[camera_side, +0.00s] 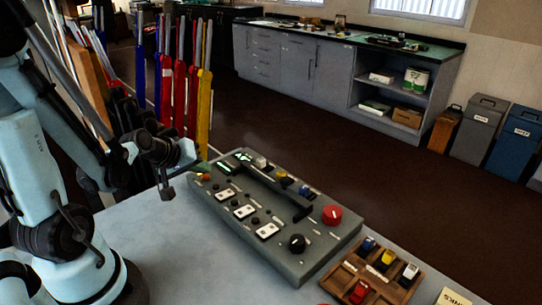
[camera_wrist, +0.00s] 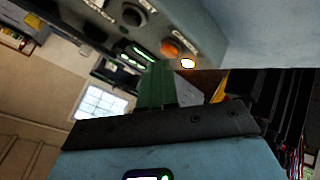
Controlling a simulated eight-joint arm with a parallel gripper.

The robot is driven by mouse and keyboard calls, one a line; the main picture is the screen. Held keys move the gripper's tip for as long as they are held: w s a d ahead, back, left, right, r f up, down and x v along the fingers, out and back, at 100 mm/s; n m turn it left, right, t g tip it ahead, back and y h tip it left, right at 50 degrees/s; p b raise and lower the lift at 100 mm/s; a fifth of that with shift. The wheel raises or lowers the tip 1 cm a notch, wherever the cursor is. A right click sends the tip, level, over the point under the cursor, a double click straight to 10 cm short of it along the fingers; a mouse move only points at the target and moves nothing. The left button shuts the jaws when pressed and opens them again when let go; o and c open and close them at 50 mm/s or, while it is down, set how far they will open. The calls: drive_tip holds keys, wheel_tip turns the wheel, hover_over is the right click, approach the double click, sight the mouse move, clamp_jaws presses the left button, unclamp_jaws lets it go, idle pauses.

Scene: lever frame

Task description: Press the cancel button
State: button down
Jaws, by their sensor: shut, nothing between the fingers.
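A grey control panel (camera_side: 268,215) lies on the light table; its labels are too small to read, so I cannot tell which control is the cancel button. A large red round button (camera_side: 332,214) sits at its right end. A small orange button (camera_side: 205,177) is at its left end; it also shows in the wrist view (camera_wrist: 172,47), beside a white-lit spot (camera_wrist: 187,63). My gripper (camera_side: 167,192) is shut and empty, left of the panel's left end and apart from it. In the wrist view my gripper (camera_wrist: 158,70) points toward the panel.
The panel has a raised dark bar (camera_side: 290,197), a black knob (camera_side: 297,243) and several white switch plates (camera_side: 243,211). A wooden tray (camera_side: 375,272) with coloured pieces stands right of it. Bare table (camera_side: 190,250) lies in front.

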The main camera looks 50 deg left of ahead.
sight(203, 181)
drive_tip(key=shift+f, duration=0.35)
idle(0.7)
drive_tip(key=shift+r, duration=0.8)
drive_tip(key=shift+r, duration=2.5)
drive_tip(key=s+d+r+m+g+h, duration=0.2)
drive_tip(key=d+m, duration=0.9)
drive_tip(key=d, duration=0.4)
drive_tip(key=shift+d+r, duration=0.15)
drive_tip(key=shift+r, duration=0.15)
